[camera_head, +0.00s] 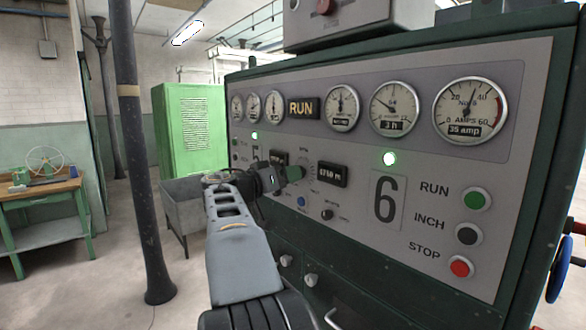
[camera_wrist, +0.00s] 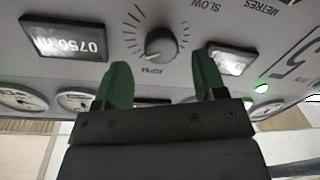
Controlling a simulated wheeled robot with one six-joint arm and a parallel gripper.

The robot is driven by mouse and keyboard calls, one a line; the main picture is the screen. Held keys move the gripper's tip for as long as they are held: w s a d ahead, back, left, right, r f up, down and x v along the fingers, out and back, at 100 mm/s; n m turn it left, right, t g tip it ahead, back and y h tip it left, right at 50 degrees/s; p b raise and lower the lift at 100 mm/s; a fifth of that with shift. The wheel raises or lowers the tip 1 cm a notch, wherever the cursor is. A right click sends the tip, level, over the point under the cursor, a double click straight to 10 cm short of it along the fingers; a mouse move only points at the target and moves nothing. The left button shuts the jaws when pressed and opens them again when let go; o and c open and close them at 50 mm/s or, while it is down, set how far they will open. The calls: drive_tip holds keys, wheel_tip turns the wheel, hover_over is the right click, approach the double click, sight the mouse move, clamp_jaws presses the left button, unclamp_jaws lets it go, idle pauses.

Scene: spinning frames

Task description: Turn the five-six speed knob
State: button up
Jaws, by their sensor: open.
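In the head view my gripper (camera_head: 287,176) is close to the panel (camera_head: 440,150) between two small displays and largely hides the knob there.
A black display (camera_wrist: 68,39) reading 0750 and a second display (camera_wrist: 230,60) flank the knob. RUN, INCH and STOP buttons (camera_head: 459,266) stand at right. A dark post (camera_head: 135,180) rises at left.

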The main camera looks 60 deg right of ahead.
drive_tip(key=shift+p+x, duration=0.45)
drive_tip(key=shift+x, duration=1.05)
